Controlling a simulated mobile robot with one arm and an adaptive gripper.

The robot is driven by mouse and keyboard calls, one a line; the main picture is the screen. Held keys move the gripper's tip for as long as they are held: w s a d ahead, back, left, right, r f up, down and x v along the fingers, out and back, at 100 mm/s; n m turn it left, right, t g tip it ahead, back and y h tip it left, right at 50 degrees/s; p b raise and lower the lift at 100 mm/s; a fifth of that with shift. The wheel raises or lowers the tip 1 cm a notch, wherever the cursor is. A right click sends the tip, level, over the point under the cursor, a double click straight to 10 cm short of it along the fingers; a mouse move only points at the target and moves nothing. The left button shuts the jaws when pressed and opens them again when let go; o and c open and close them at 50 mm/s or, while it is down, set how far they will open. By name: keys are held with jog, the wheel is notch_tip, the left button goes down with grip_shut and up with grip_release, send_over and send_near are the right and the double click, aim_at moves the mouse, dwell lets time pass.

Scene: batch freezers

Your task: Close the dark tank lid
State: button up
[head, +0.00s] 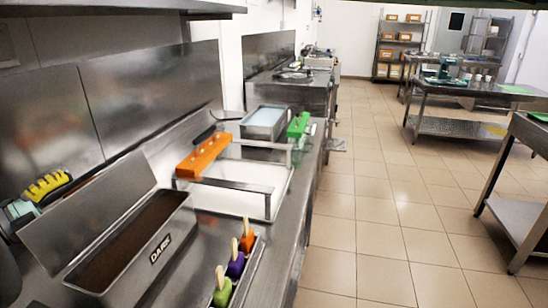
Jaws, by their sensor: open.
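The dark tank (150,262) is a long steel tank on the counter at lower left, with a "DARK" label on its front and brown contents inside. Its steel lid (88,208) stands open, raised and tilted back along the tank's left side. My gripper (52,186), with yellow and black ribbed parts, is at the left edge, behind the lid's far side. It is open and seems empty. The lid hides part of it, and I cannot tell whether it touches the lid.
A rack with green, purple and orange pops (236,264) stands right of the tank. A white-filled tray (236,182) with an orange bar (203,153) lies beyond. A steel wall panel (150,90) rises behind. The tiled floor (390,230) to the right is clear.

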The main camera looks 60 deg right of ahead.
jog(key=shift+s+d, duration=0.1)
jog(key=shift+d, duration=1.25)
jog(key=shift+o, duration=0.3)
jog(key=shift+a, duration=0.1)
grip_shut()
